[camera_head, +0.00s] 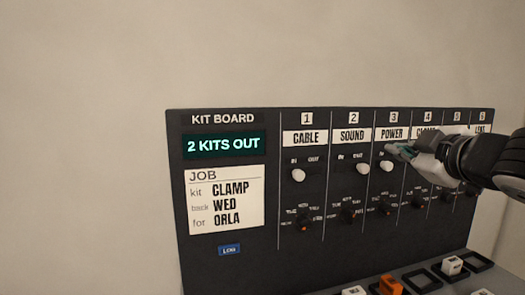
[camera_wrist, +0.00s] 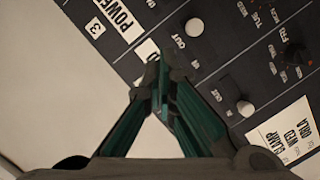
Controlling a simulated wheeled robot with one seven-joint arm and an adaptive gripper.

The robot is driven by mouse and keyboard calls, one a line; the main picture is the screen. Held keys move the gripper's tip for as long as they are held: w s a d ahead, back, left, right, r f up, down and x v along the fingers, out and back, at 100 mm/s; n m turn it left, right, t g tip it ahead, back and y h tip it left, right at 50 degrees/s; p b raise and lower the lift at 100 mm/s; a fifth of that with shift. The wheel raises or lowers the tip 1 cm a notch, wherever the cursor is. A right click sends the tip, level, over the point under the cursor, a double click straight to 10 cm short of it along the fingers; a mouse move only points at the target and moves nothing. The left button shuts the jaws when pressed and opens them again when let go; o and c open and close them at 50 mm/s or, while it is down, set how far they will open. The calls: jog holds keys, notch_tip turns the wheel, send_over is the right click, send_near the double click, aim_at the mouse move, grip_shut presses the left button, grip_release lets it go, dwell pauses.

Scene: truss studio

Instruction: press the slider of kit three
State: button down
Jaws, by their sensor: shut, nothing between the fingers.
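The board column numbered 3, labelled POWER, has a pale round slider knob (camera_head: 386,166) towards the left of its track. My gripper (camera_head: 393,149) comes in from the right. Its tips are just above and right of that knob in the head view and cover part of the track's lettering. I cannot tell whether they touch the board. In the wrist view my gripper (camera_wrist: 165,72) has its fingers together and empty. The POWER label (camera_wrist: 124,18) shows at the top there; the kit three knob is not clearly in view.
The SOUND knob (camera_head: 362,168) sits close to the left, at its track's right end. The CABLE knob (camera_head: 299,175) is further left. Dials (camera_head: 388,208) lie below the sliders. The screen (camera_head: 224,145) reads 2 KITS OUT. A tray with an orange item (camera_head: 390,285) is below.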

aim_at(389, 154)
jog(key=w, duration=0.3)
jog(key=w+f+b, duration=0.1)
jog(key=w, duration=0.2)
jog(key=w+b, duration=0.1)
jog(key=w, duration=0.2)
jog(key=shift+f, duration=0.3)
jog(key=shift+w+d+f, duration=0.3)
jog(key=shift+d+f, duration=0.15)
jog(key=shift+d, duration=0.15)
jog(key=shift+w+d+f, duration=0.3)
jog(key=shift+d+f, duration=0.1)
jog(key=shift+d, duration=0.2)
jog(key=shift+w+d+f, duration=0.1)
jog(key=shift+d+f, duration=0.25)
jog(key=shift+d, duration=0.1)
jog(key=d, duration=0.1)
jog(key=d+p, duration=0.2)
jog(key=d, duration=0.1)
jog(key=shift+w+d+r, duration=0.1)
jog(key=shift+w, duration=0.2)
jog(key=shift+w+d+p, duration=0.2)
jog(key=shift+d+p, duration=0.1)
jog(key=shift+d, duration=0.3)
